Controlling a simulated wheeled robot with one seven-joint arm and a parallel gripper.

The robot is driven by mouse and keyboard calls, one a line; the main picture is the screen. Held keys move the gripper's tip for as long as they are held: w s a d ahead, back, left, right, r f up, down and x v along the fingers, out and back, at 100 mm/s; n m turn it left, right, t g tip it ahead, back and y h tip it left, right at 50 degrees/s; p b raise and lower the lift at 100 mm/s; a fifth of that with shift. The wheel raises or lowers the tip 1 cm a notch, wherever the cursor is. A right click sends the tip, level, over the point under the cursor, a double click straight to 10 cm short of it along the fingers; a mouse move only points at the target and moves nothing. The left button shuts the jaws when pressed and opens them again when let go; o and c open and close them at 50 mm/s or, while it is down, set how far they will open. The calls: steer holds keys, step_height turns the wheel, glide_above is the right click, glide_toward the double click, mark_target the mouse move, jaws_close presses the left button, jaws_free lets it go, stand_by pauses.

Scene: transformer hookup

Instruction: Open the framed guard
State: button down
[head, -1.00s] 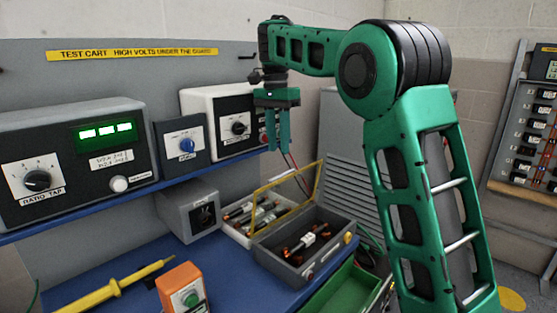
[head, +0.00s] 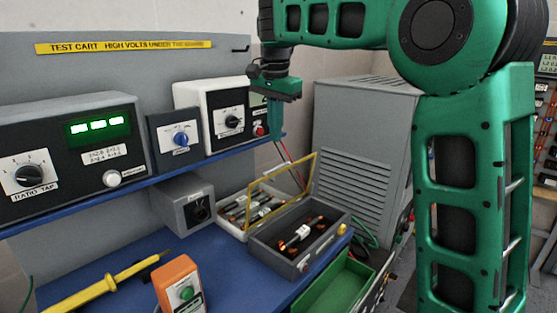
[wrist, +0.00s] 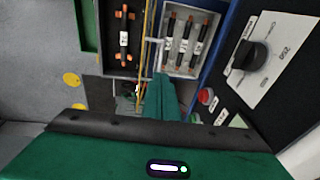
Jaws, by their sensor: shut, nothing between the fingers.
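The framed guard (head: 283,169), a clear panel with a thin yellow frame, stands raised along the back edge of a dark grey open box (head: 316,252). In the wrist view the yellow frame (wrist: 143,52) shows nearly edge-on as a thin strip. A copper-ended fuse (head: 302,234) lies inside the box. My gripper (head: 275,136) hangs fingers-down above and behind the guard, apart from it in the head view. Its green fingers (wrist: 163,98) are together and empty. In the wrist view they cover part of what lies below.
A white tray (head: 235,227) with several fuses sits behind the box. The blue shelf (head: 160,180) carries instrument boxes left of my gripper. A grey louvred cabinet (head: 360,140) stands right. An open green drawer (head: 335,285) is below. A yellow probe (head: 100,287) and orange box (head: 180,285) lie in front.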

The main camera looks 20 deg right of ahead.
steer(key=s+t, duration=0.4)
steer(key=s, duration=0.1)
glide_above(279, 186)
steer(key=w+d, duration=0.2)
steer(key=w, duration=0.1)
step_height(279, 186, down, 9)
steer(key=shift+a+n, duration=0.25)
steer(key=shift+n, duration=0.05)
